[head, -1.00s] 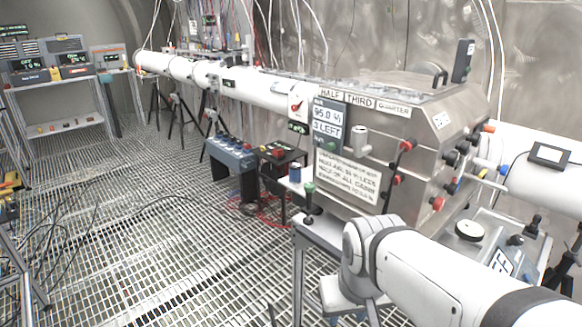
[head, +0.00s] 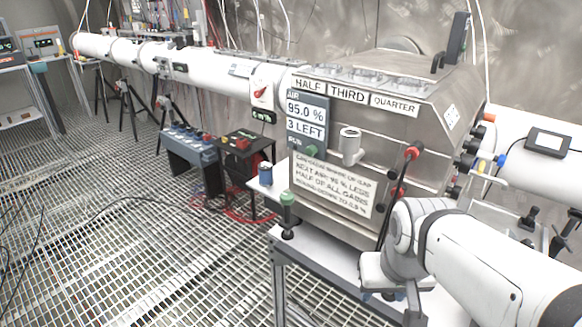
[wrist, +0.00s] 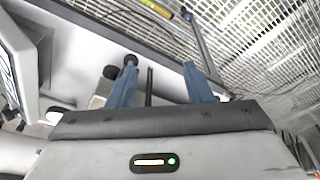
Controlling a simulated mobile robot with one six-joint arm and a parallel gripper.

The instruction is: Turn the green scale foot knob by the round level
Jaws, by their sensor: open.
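My gripper (wrist: 160,68) is open, its two blue fingers spread with nothing held between them. A black round knob (wrist: 130,60) shows beside the left finger; I cannot tell if they touch. In the head view my arm reaches in from the right and the gripper hangs low before the steel box. The round level cannot be made out; my arm covers part of the bench on the right.
The steel box (head: 345,222) with sign plates fills the bench behind my arm. A red-topped lever (head: 413,152) sticks out at its front right. A blue can (head: 265,172) stands to the left. The grated floor (head: 130,260) at left is largely clear.

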